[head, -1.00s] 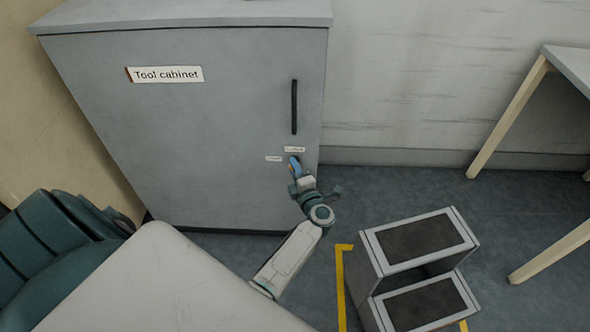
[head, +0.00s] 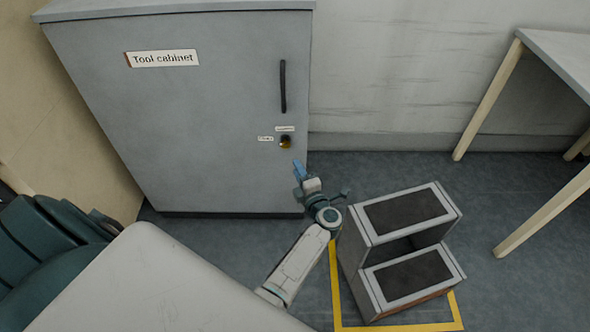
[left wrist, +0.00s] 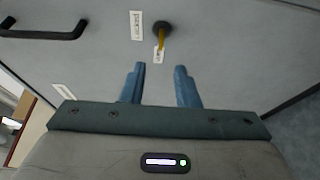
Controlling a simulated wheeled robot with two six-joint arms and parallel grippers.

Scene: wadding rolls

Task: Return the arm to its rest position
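My left gripper (head: 299,168) is in front of the grey tool cabinet (head: 200,110), just below and to the right of its lock knob (head: 285,142). In the left wrist view the two blue fingers of this gripper (left wrist: 160,85) stand apart with nothing between them. The round dark knob (left wrist: 162,27) with a yellow key-like piece (left wrist: 161,42) lies beyond the fingertips, apart from them. The cabinet door is shut. My right gripper is in neither view.
A grey two-step stool (head: 405,212) stands right of my arm inside a yellow floor marking (head: 335,290). A table (head: 565,60) with pale wooden legs is at the right. A dark green object (head: 45,240) sits at the lower left. Floor between stool and table is clear.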

